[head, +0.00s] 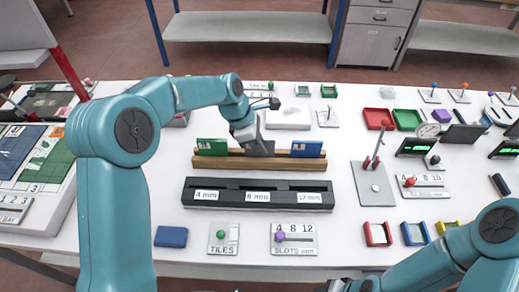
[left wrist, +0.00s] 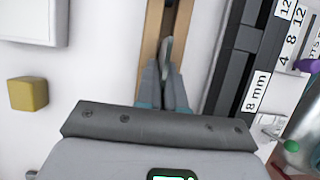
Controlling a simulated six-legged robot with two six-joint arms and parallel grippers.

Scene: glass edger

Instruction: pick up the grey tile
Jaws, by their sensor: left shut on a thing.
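My left gripper (head: 256,138) reaches down to the middle of a long wooden rack (head: 228,163). It also shows in the left wrist view (left wrist: 165,70), with its fingers closed on the thin grey tile (left wrist: 166,48). The tile stands on edge between the fingertips, over the wooden rack (left wrist: 150,42). In the head view the gripper largely covers the tile, and I cannot tell whether it still touches the rack. A green tile (head: 212,147) stands at the rack's left end and a blue tile (head: 307,149) at its right end. My right arm comes in at the lower right; its fingers cannot be made out.
A black slotted block (head: 320,200) marked 4, 8 and 12 mm lies in front of the rack. A stand with a red-knobbed lever (head: 374,185) is to the right. A blue block (head: 171,237) and signs marked TILES (head: 223,249) and SLOTS (head: 293,250) lie near the front edge.

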